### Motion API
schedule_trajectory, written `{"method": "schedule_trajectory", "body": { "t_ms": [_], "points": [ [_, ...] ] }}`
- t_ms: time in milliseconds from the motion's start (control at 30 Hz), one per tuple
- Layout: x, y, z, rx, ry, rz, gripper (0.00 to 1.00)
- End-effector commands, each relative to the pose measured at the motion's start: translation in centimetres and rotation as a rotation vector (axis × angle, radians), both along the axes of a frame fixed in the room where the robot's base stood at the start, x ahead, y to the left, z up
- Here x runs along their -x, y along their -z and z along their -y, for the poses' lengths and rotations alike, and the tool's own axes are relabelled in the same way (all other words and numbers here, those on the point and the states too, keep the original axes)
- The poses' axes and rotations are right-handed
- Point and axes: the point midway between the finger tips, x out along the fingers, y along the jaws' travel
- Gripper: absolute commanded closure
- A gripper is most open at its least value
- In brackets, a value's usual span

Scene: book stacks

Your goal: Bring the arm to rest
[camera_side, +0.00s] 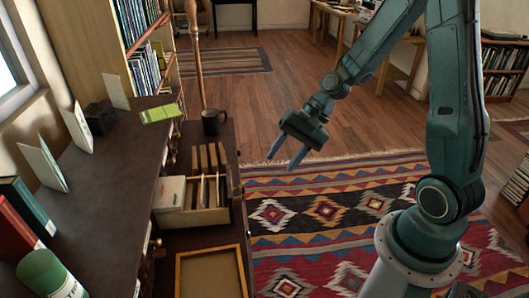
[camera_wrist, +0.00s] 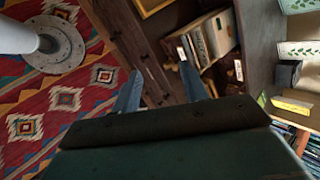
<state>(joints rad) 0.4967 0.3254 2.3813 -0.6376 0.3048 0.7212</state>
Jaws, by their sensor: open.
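My gripper (camera_side: 288,153) is open and empty in the side view. Its two blue fingers point down and to the left, in the air over the edge of the patterned rug, to the right of the dark desk (camera_side: 110,190). In the wrist view my gripper (camera_wrist: 158,88) shows both fingers spread apart with nothing between them. Beyond the fingers lie the dark wooden furniture edge and part of the rug.
A wooden box with dividers (camera_side: 192,216) and a dark mug (camera_side: 213,122) stand on the lower surface left of my gripper. A yellow-rimmed tray (camera_side: 212,275) lies nearer. A green book (camera_side: 160,114) lies on the upper desk. Open room lies above the rug (camera_side: 335,200).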

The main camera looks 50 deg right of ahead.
Motion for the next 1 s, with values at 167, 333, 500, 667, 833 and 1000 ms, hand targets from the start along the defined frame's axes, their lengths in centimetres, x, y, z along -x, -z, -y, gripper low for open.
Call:
{"method": "schedule_trajectory", "body": {
  "t_ms": [167,333,500,667,833,1000],
  "points": [
    [1.2,-2.7,-0.7,0.135,-0.137,0.058,0.56],
    [2.6,-5.1,-1.2,0.256,-0.257,0.104,0.56],
    [4.3,-7.5,-1.6,0.371,-0.364,0.149,0.56],
    [6.0,-9.6,-1.8,0.471,-0.457,0.189,0.56],
    [8.0,-11.7,-2.0,0.572,-0.544,0.233,0.56],
    [10.2,-13.7,-2.0,0.663,-0.619,0.276,0.56]
  ]
}}
